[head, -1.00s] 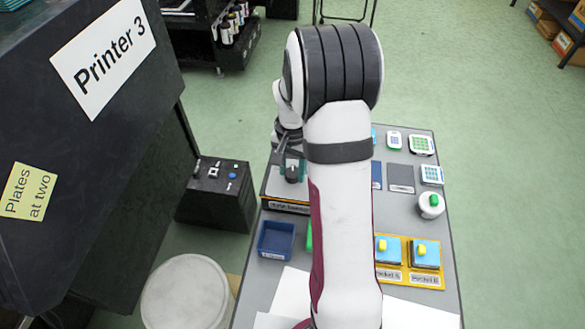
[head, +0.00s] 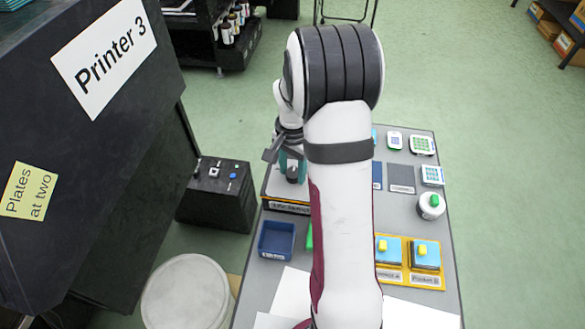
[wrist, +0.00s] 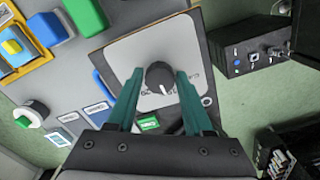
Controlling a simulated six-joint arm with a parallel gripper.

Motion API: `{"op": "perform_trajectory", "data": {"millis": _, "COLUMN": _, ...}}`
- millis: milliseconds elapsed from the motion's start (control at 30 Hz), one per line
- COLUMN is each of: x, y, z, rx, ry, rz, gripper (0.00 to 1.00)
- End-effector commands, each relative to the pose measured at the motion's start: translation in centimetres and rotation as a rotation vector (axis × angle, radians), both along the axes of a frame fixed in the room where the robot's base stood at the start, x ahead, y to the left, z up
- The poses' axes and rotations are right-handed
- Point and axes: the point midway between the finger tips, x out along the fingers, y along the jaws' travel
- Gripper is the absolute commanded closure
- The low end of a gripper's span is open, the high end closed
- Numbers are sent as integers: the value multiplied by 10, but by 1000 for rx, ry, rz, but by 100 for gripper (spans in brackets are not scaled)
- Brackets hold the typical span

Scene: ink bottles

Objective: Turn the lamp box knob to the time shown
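The lamp box (wrist: 134,50) has a light grey top plate with a round black knob (wrist: 160,76) and printed marks partly hidden by my fingers. A white line on the knob points toward the bottom of the wrist view. My gripper (wrist: 160,71) has its two teal fingers on either side of the knob, with narrow gaps showing, so it looks open. In the head view my gripper (head: 291,170) is over the lamp box (head: 287,206), and my arm hides much of the box. A yellow note (head: 28,190) reads "Plates at two" on the black printer (head: 150,150), whose sign reads "Printer 3".
A blue tray (head: 276,240) and a yellow holder (head: 410,265) with blue blocks are on the grey table (head: 405,210). A black box with buttons (head: 216,192) stands left of the table.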

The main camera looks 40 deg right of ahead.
Motion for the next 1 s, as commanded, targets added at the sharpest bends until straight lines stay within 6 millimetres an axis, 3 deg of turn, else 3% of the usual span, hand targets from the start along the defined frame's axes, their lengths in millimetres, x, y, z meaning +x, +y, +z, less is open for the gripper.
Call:
{"op": "perform_trajectory", "data": {"millis": 33, "x": 0, "y": 0, "z": 0, "rx": 0, "ry": 0, "rz": 0, "gripper": 37}}
{"op": "perform_trajectory", "data": {"millis": 100, "x": 0, "y": 0, "z": 0, "rx": 0, "ry": 0, "rz": 1, "gripper": 25}}
{"op": "perform_trajectory", "data": {"millis": 133, "x": 0, "y": 0, "z": 0, "rx": 0, "ry": 0, "rz": 1, "gripper": 24}}
{"op": "perform_trajectory", "data": {"millis": 467, "x": 1, "y": 0, "z": 6, "rx": -2, "ry": -2, "rz": 1, "gripper": 24}}
{"op": "perform_trajectory", "data": {"millis": 567, "x": 1, "y": -1, "z": 24, "rx": -3, "ry": -5, "rz": 2, "gripper": 24}}
{"op": "perform_trajectory", "data": {"millis": 900, "x": 1, "y": -1, "z": 127, "rx": -3, "ry": -4, "rz": 1, "gripper": 24}}
{"op": "perform_trajectory", "data": {"millis": 1000, "x": 1, "y": -1, "z": 146, "rx": -2, "ry": -3, "rz": 1, "gripper": 24}}
